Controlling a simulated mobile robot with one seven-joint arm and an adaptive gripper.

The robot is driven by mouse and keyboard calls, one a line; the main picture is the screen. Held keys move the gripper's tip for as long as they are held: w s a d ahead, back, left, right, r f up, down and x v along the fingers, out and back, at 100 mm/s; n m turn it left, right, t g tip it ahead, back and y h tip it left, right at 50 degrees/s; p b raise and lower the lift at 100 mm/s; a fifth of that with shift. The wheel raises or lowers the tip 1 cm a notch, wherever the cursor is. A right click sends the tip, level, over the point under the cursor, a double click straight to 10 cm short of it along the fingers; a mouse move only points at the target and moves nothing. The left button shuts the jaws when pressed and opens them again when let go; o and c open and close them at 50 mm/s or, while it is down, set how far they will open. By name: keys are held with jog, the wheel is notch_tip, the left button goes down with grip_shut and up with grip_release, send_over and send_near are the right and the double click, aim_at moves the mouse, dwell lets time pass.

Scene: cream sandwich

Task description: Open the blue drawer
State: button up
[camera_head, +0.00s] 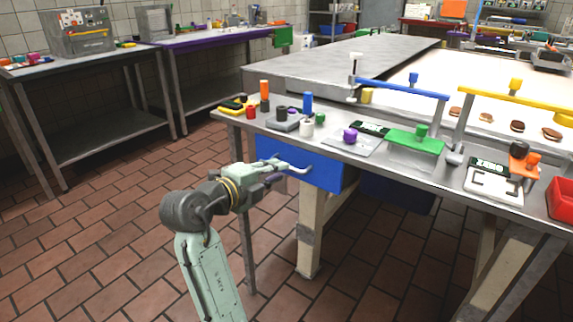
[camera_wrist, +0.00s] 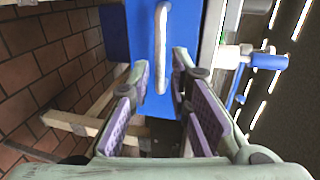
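The blue drawer (camera_head: 325,175) sits under the front edge of the metal worktable and looks closed. Its pale metal bar handle (camera_head: 298,170) is on the front face. My gripper (camera_head: 279,172) is at the handle, close in front of the drawer. In the wrist view the blue drawer front (camera_wrist: 192,28) fills the top middle. The handle (camera_wrist: 161,45) runs up and down there, with its lower end between the spread fingers of my gripper (camera_wrist: 162,65). The fingers are open with a gap on each side of the handle. I cannot tell the exact depth between them.
A wooden table leg (camera_head: 311,235) stands below the drawer. The tiled floor (camera_head: 110,225) to the left is clear.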

jog(key=x, duration=0.5)
jog(key=shift+w+p, duration=0.15)
jog(key=shift+p, duration=0.2)
jog(key=shift+c, duration=0.5)
grip_shut()
